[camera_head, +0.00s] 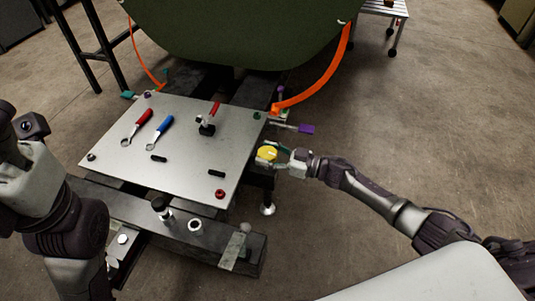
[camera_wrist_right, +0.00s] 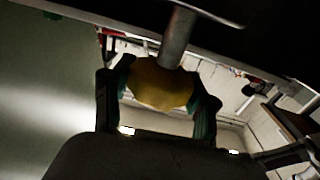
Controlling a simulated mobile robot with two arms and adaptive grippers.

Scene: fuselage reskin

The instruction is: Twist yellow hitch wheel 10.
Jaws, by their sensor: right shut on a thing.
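The yellow hitch wheel (camera_head: 267,153) sits at the right edge of the metal plate, by the dark frame beneath it. In the right wrist view the wheel (camera_wrist_right: 160,84) shows as a yellow knob on a grey metal shaft (camera_wrist_right: 178,38). My right gripper (camera_head: 275,155) is shut on the wheel, with one teal-padded finger on each side of it. Its fingers also show in the right wrist view (camera_wrist_right: 160,95). My left arm is at the left edge of the head view, and its gripper jaws cannot be made out there. No number on the wheel is readable.
The metal plate (camera_head: 190,125) carries a red-handled tool (camera_head: 137,127), a blue-handled tool (camera_head: 160,132) and a red-levered clamp (camera_head: 209,120). A green fuselage panel (camera_head: 240,30) hangs behind, with orange straps (camera_head: 318,80). A dark beam (camera_head: 180,225) lies in front. Open floor is at right.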

